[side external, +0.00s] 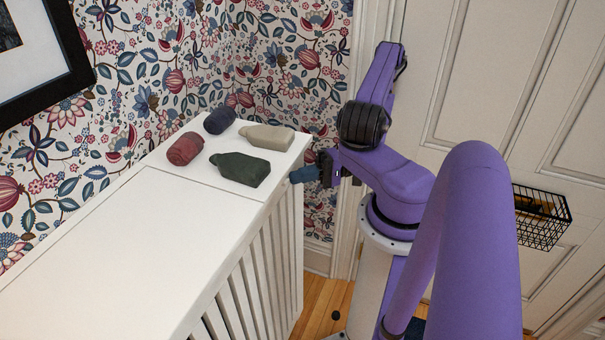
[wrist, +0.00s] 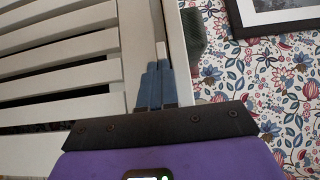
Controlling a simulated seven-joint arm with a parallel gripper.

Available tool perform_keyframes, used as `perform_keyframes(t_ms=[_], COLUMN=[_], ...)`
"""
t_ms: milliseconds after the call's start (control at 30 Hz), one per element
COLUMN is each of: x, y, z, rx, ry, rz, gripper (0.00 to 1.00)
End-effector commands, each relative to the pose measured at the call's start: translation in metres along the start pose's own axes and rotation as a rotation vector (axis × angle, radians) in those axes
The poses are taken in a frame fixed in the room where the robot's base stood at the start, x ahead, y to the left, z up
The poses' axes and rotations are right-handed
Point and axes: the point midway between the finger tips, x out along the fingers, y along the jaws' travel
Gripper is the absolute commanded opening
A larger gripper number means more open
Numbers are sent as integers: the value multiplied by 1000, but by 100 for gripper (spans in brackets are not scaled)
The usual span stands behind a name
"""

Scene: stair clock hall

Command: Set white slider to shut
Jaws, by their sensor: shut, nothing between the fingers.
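The white slatted cabinet (side external: 110,245) stands along the papered wall. My gripper (side external: 292,177) is at the right end of its top front edge, its blue fingers pointing left. In the wrist view my fingers (wrist: 157,64) are closed together and empty, close to a small pale block (wrist: 161,50) in a narrow groove below the top edge. This block may be the white slider; I cannot tell if the fingertips touch it. In the side external view the fingers hide this spot.
On the cabinet top lie a green bottle (side external: 239,169), a beige bottle (side external: 267,137), a red rolled item (side external: 185,149) and a dark blue one (side external: 219,121). A seam crosses the top beside them. The left part of the top is clear. A wire basket (side external: 541,216) hangs on the door.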

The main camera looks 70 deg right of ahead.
Motion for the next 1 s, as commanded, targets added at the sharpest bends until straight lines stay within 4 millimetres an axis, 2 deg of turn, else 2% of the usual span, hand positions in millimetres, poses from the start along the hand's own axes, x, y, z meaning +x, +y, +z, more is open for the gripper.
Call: perform_keyframes(t_ms=[267,500,700,1000], x=[7,42,61,67], y=[0,0,0,0], z=[7,42,61,67], rx=[3,6,3,0], ry=[1,2,1,-5], rz=[-2,-3,-1,0], gripper=[0,0,0,0])
